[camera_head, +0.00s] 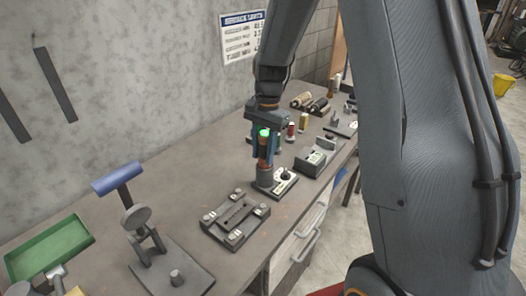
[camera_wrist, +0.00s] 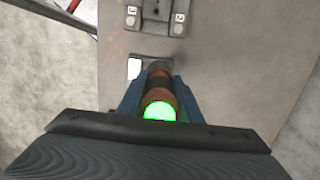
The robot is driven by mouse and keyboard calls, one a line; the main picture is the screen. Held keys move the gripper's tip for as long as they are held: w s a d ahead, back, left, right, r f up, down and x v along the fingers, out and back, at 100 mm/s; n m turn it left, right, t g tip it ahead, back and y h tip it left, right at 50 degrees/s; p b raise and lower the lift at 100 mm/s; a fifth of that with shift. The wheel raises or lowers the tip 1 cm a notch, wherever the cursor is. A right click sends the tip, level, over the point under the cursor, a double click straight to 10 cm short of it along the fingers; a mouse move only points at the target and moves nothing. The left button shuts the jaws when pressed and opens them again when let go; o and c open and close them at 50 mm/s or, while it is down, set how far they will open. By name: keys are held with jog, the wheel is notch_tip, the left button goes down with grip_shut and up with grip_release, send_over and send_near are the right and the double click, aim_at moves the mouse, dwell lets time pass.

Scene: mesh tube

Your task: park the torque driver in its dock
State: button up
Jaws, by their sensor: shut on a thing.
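The torque driver (camera_head: 264,151) is an upright orange-brown cylinder with a glowing green top and a grey lower end. My gripper (camera_head: 265,158) is shut on it, with blue fingers on both sides. In the wrist view the driver (camera_wrist: 159,92) shows between the two fingers, green end toward the camera. What looks like the dock (camera_head: 284,183) is a small pale plate with a black knob, right at the driver's lower end. Part of a pale plate also shows beside the driver in the wrist view (camera_wrist: 135,68). I cannot tell whether the driver is seated or just above it; its tip is hidden.
A grey fixture plate (camera_head: 236,222) lies nearer on the bench (camera_head: 190,180). A grey block device (camera_head: 317,159) stands to the right, with spools (camera_head: 303,122) behind. A stand with a blue bar (camera_head: 118,178) and a green tray (camera_head: 48,250) are at the left. A concrete wall backs the bench.

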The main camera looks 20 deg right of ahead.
aim_at(264, 134)
jog(key=shift+f, duration=0.2)
jog(key=o, duration=1.4)
jog(key=shift+c, duration=0.2)
jog(key=r, duration=0.2)
jog(key=r+b, duration=0.1)
jog(key=r, duration=0.1)
jog(key=r+b, duration=0.1)
jog(key=r, duration=0.1)
jog(key=shift+w+d, duration=0.3)
jog(key=shift+r+b, duration=0.4)
jog(key=shift+r, duration=0.25)
jog(key=shift+s+a+f+n, duration=0.1)
jog(key=shift+s+f+n, duration=0.1)
jog(key=shift+n, duration=0.1)
jog(key=s+f+n+t+b, duration=0.1)
jog(key=s+f+n+b, duration=0.1)
jog(key=s+f+n, duration=0.3)
jog(key=s+f+n+t+h+b, duration=0.1)
jog(key=s+f+n, duration=0.4)
jog(key=s, duration=0.7)
jog(key=shift+f+b, duration=0.4)
jog(key=shift+b, duration=0.45)
